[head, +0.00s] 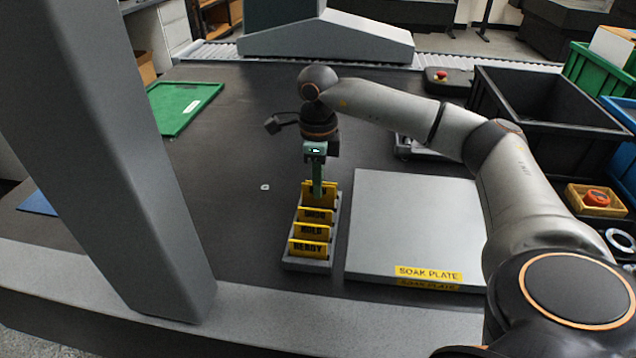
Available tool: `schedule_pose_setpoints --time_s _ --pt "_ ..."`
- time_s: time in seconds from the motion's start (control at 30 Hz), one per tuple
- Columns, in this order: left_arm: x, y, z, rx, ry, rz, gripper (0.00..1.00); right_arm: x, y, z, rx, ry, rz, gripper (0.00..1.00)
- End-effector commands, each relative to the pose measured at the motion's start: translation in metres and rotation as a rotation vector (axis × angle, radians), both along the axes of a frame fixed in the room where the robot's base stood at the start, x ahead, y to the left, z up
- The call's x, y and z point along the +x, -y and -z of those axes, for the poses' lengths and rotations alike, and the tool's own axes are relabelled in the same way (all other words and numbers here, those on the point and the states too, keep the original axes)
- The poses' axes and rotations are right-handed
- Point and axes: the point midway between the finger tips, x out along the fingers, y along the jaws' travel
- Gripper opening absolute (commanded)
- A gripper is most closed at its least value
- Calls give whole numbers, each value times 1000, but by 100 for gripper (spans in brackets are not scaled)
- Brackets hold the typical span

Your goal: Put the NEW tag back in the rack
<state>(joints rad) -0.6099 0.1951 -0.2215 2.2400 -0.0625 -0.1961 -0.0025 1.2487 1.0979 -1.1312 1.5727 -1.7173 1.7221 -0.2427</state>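A grey rack (338,221) stands on the dark table, left of the soak plate. It holds a row of upright yellow tags, the front ones reading READY (308,248) and HOLD (312,231). The tag behind them (318,214) has blurred lettering. The rearmost yellow tag (330,194) stands higher than the others, at the rack's far end. Its word is hidden, but it appears to be the NEW tag. My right gripper (317,190) points down at it, its narrow fingers together over the tag's middle. Whether its lower edge is in the slot cannot be told. My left gripper is not in view.
The grey soak plate (415,220) lies close right of the rack. A black bin (540,110) and a yellow tray with an orange-red knob (597,198) are farther right. A green tray (183,106) lies at back left. The table left of the rack is mostly clear.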

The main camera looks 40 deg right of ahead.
Motion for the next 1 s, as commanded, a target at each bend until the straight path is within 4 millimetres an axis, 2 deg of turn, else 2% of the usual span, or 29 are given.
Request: schedule_pose_setpoints --time_s 0.4,1.0 --pt "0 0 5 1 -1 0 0 0 0 11 0 0 0 0" --pt "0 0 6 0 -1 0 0 0 0 14 -1 -1 0 0"
